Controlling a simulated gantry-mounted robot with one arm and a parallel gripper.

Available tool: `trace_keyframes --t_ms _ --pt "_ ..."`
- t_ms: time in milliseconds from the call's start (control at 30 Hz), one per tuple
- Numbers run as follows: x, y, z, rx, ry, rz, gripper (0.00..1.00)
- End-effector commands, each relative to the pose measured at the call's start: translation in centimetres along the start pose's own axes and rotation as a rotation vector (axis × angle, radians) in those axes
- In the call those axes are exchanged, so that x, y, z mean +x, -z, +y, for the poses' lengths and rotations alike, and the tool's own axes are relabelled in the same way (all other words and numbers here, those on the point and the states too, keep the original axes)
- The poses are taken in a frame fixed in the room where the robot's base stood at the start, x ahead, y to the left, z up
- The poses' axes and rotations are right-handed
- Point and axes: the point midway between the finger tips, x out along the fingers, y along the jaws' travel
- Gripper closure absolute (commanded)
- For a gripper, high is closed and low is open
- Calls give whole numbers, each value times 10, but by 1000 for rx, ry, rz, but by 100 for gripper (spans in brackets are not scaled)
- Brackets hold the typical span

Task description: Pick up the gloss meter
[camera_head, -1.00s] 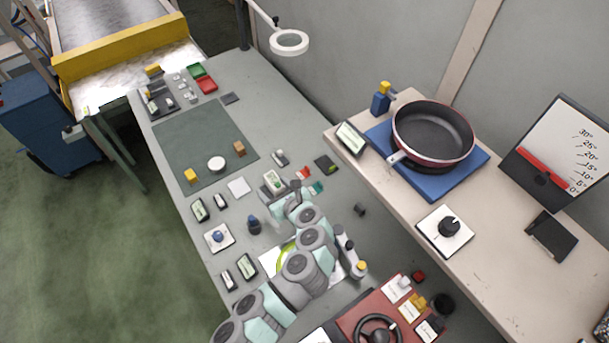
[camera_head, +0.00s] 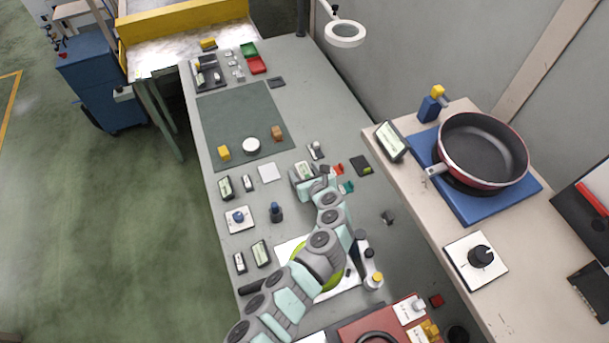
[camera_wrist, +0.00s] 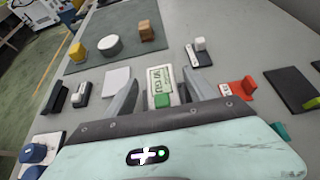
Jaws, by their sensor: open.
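A small pale device with a green-tinted display, which looks like the gloss meter (camera_wrist: 160,80), stands on the grey bench. No readable label confirms its name. In the wrist view it sits between the two spread fingers of my gripper (camera_wrist: 161,84), with gaps on both sides. The fingers are open and hold nothing. In the head view my gripper (camera_head: 312,183) is at the device (camera_head: 304,169) and hides part of it.
A white square (camera_wrist: 116,82) lies left of the device, and a red piece (camera_wrist: 238,88) and dark plate (camera_wrist: 292,89) lie right. A small switch-like item (camera_wrist: 199,52) stands just beyond. The green mat (camera_head: 235,120) holds a yellow block, white disc and brown block.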

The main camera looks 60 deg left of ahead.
Motion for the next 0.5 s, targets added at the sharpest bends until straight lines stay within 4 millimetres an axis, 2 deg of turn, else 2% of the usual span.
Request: trace_keyframes --t_ms 200,500 --pt "26 2 0 -3 -4 1 36" --pt "32 1 -1 -1 1 -1 36"
